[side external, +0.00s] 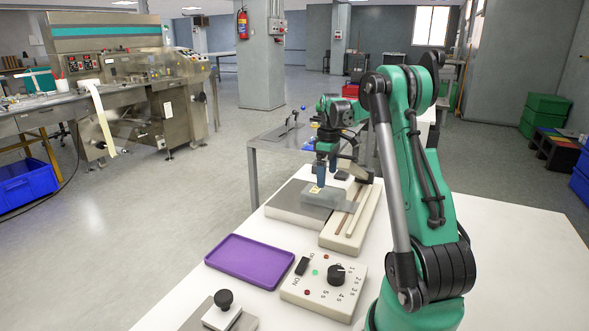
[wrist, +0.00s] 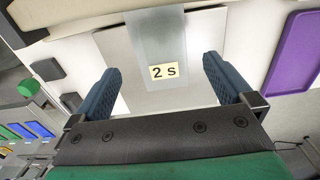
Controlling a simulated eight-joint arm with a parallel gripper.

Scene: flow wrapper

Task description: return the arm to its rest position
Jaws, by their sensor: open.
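My green arm reaches over the white table, and my gripper (side external: 320,173) points down above a flat grey plate (side external: 285,205). A translucent grey strip or pouch (side external: 342,198) lies across the plate and reaches the long beige sealer-like base (side external: 350,228). In the wrist view my gripper (wrist: 161,66) has its two blue fingers wide apart with nothing held between them. The strip (wrist: 155,38) and its yellow label reading "2 s" (wrist: 163,71) show beyond the fingers. The exact gap between the fingertips and the strip cannot be told.
A purple tray (side external: 250,261) lies left of a control box (side external: 325,284) with a black knob. A black-knobbed block (side external: 222,311) sits at the near edge. The table's right part is clear. A large wrapping machine (side external: 135,90) stands apart at the back left.

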